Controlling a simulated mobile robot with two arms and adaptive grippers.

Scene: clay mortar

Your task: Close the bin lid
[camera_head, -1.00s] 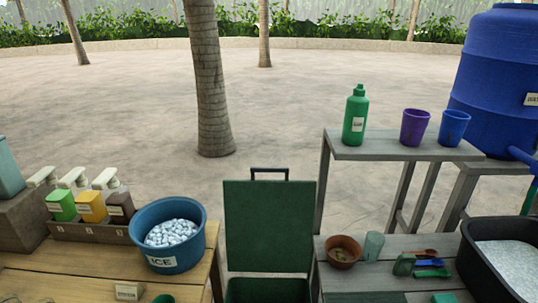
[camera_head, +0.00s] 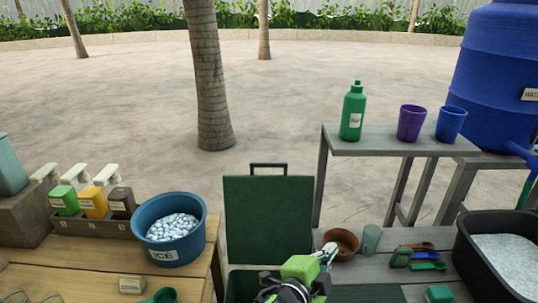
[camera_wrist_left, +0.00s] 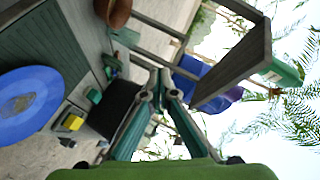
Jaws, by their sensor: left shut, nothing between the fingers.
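The bin lid (camera_head: 268,222) is a dark green panel with a dark handle (camera_head: 268,168) on its top edge. It stands upright, open, behind the bin. The bin (camera_head: 243,285) is dark green and shows only in part, at the bottom of the head view between two tables. My left gripper (camera_head: 327,251) is shut and empty, in front of the lid's lower right corner in the picture and apart from the lid. Its shut fingers also show in the left wrist view (camera_wrist_left: 161,76). My right gripper is not in view.
A brown bowl (camera_head: 341,242) and a teal cup (camera_head: 371,239) stand on the right table, close to my left fingertips in the picture. A blue ice tub (camera_head: 169,250) stands on the left table. Open paved ground lies behind the lid.

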